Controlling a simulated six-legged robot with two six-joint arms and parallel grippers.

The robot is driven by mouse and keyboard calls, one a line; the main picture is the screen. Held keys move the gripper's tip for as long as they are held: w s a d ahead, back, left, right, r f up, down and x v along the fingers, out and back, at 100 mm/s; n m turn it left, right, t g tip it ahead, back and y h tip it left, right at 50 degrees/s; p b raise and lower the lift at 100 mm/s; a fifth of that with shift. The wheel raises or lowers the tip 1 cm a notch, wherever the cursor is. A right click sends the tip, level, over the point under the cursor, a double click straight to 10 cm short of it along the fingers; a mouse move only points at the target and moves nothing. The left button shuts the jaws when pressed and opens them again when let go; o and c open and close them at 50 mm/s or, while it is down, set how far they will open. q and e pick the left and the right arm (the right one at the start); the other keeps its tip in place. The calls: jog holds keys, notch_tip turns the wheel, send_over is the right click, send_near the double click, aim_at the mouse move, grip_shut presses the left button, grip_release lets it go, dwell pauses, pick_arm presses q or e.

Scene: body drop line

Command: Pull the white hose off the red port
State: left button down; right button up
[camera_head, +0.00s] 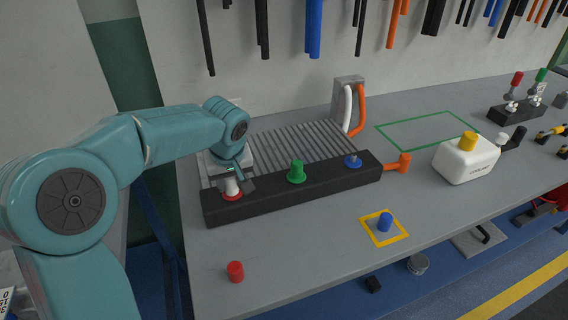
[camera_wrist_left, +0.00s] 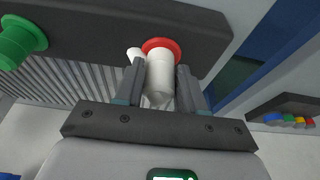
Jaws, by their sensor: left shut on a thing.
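The white hose (camera_head: 232,187) is a short white end standing at the red port (camera_head: 231,197), on the left end of the black block (camera_head: 262,203). In the left wrist view the white hose (camera_wrist_left: 160,72) meets the red ring of the port (camera_wrist_left: 161,45), with no gap that I can see. My left gripper (camera_head: 240,182) is shut on the white hose, one finger on each side of it in the wrist view (camera_wrist_left: 160,88). Part of the hose is hidden by the gripper. My right gripper is not in view.
A green cap (camera_head: 297,171) and a blue port (camera_head: 353,161) sit along the block, with an orange fitting (camera_head: 400,162) at its right. A red cap (camera_head: 235,271) and a blue cap (camera_head: 385,221) stand in front. A white canister (camera_head: 465,161) is at right.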

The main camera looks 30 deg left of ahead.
pick_arm(q)
jog(key=shift+r+p, duration=0.55)
jog(key=shift+r, duration=0.35)
jog(key=shift+r+p, duration=2.15)
jog(key=shift+r, duration=0.8)
jog(key=shift+a, duration=0.2)
